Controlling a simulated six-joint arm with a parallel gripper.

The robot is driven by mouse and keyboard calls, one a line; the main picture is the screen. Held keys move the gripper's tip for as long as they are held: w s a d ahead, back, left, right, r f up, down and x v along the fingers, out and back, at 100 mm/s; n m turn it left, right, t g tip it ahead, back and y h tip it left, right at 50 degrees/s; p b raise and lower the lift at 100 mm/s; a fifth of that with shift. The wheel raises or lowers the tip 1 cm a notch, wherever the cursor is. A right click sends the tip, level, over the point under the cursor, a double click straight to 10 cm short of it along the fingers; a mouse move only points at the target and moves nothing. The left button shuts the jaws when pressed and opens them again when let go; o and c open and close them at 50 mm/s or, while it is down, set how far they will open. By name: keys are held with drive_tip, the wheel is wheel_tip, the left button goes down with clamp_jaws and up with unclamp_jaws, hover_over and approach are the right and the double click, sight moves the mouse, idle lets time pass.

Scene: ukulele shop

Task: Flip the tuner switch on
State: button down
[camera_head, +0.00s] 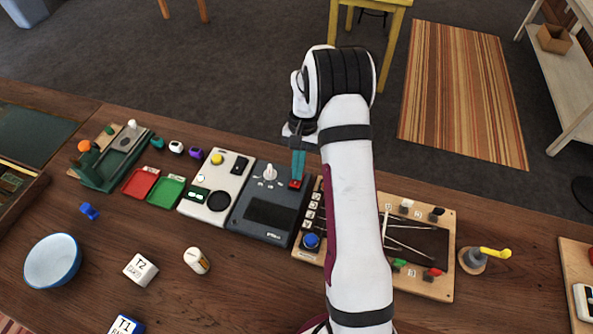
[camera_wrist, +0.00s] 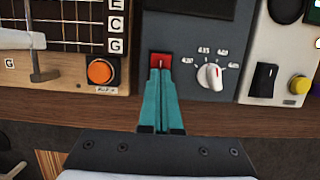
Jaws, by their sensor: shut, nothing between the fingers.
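A dark grey box (camera_head: 268,211) with a dark display and a white knob (camera_head: 270,172) stands mid-table; I take it as the tuner. A red switch (camera_head: 287,184) is on its far edge; it also shows in the wrist view (camera_wrist: 153,58). My gripper (camera_head: 296,181) is shut and empty, its teal fingers pointing down. In the wrist view the fingertips (camera_wrist: 161,66) lie over the red switch and partly cover it. I cannot tell whether they touch it or which way it is set.
A white box (camera_head: 221,174) with a black rocker and yellow button stands left. A wooden fretboard panel (camera_wrist: 70,72) with an orange button (camera_wrist: 102,72) adjoins the grey box. My arm hides part of the wooden tool board (camera_head: 444,270).

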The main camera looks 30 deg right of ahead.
drive_tip(key=v, duration=1.4)
drive_tip(key=shift+s+a+r, duration=0.15)
drive_tip(key=shift+s+a, duration=0.35)
drive_tip(key=x, duration=1.4)
